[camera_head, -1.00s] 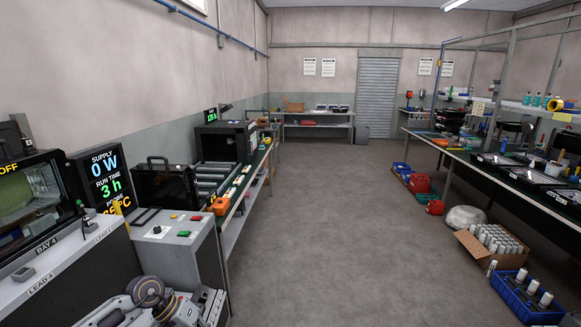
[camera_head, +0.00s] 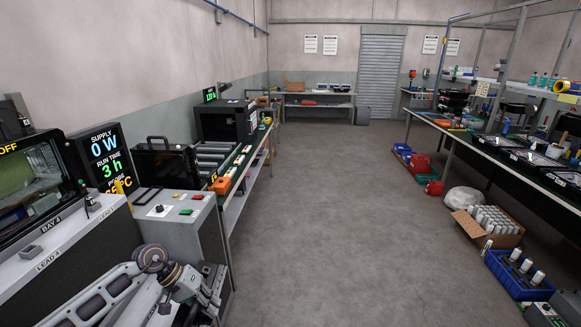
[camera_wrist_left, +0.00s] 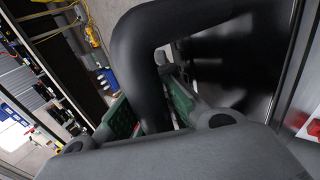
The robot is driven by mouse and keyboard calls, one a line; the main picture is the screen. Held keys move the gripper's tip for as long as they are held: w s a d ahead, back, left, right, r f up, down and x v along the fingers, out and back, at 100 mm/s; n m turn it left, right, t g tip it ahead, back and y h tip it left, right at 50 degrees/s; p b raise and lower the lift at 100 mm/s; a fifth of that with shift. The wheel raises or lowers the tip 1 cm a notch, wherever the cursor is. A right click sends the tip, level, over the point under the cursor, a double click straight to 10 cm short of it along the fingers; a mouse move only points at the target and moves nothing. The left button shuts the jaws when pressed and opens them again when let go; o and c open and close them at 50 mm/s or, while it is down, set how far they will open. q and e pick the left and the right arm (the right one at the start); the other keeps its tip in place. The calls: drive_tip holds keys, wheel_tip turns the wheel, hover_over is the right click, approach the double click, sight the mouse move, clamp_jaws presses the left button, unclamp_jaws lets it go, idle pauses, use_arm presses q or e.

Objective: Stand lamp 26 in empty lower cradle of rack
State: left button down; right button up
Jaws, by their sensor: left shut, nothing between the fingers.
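My left gripper (camera_head: 208,288) is low at the left in the head view, beside the grey control cabinet, shut. In the left wrist view its green-padded fingers (camera_wrist_left: 152,110) show behind a thick black curved bar (camera_wrist_left: 140,50). How that bar sits relative to the fingers is unclear, and I cannot tell what it belongs to. A black housing with a handle (camera_head: 165,160) stands on the left bench, left of the rollers. I can read no number 26 on any lamp, and I cannot make out the rack's empty lower cradle. My right gripper is out of view.
The grey control cabinet (camera_head: 176,212) and a display panel (camera_head: 104,150) stand at the left. A cardboard box of cylinders (camera_head: 488,224) and a blue crate (camera_head: 519,272) lie on the floor at right. The middle floor (camera_head: 330,220) is clear.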

sight(214, 287)
use_arm(q)
drive_tip(key=w+r, duration=0.3)
drive_tip(key=r, duration=0.2)
drive_tip(key=shift+w+d, duration=0.3)
drive_tip(key=shift+w, duration=0.1)
drive_tip(key=shift+r, duration=0.15)
